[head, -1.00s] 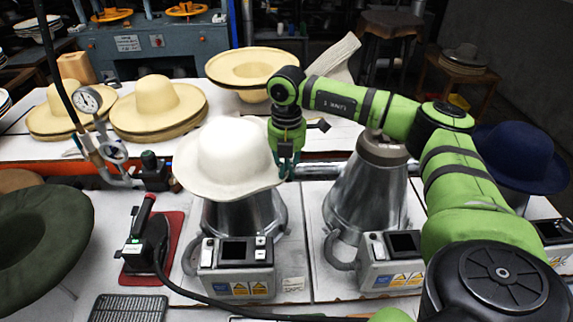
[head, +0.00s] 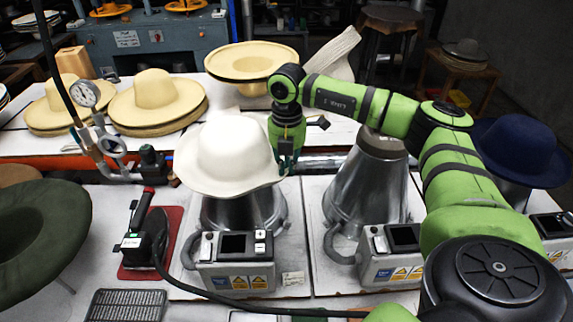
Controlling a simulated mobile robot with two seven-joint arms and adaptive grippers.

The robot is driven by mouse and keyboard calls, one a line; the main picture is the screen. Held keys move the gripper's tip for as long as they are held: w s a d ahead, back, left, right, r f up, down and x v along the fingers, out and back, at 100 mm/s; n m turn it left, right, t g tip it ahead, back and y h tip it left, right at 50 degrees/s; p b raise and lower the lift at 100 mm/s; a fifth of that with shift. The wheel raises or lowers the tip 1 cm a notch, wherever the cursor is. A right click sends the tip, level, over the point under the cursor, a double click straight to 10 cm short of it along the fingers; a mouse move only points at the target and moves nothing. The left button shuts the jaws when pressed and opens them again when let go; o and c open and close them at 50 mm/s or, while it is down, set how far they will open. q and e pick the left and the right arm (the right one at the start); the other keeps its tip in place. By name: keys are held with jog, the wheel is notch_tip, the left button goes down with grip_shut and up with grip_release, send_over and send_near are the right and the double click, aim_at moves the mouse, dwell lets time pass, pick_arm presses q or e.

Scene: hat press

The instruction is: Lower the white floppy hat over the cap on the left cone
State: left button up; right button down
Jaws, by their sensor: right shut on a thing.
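The white floppy hat (head: 225,155) sits over the top of the left metal cone (head: 243,213), its brim tilted a little. My right gripper (head: 287,165) points down and is shut on the right edge of the hat's brim. The cap on the left cone is hidden under the hat, so I cannot tell whether the hat touches it. The right cone (head: 365,190) stands beside it with a brown cap (head: 382,143) on top. My left gripper is not in view.
A steam iron (head: 147,235) rests on a red mat left of the left cone. A gauge with pipes (head: 85,93) stands behind it. A dark green hat (head: 35,235) is at far left, a navy hat (head: 520,152) at right. Straw hats (head: 158,100) lie on the back table.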

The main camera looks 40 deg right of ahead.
jog(key=shift+f+b, duration=0.3)
jog(key=shift+f, duration=0.2)
dwell(0.3)
dwell(0.4)
jog(key=c, duration=1.2)
grip_release()
jog(key=shift+r+p, duration=2.75)
jog(key=shift+r, duration=1.05)
jog(key=shift+f, duration=0.1)
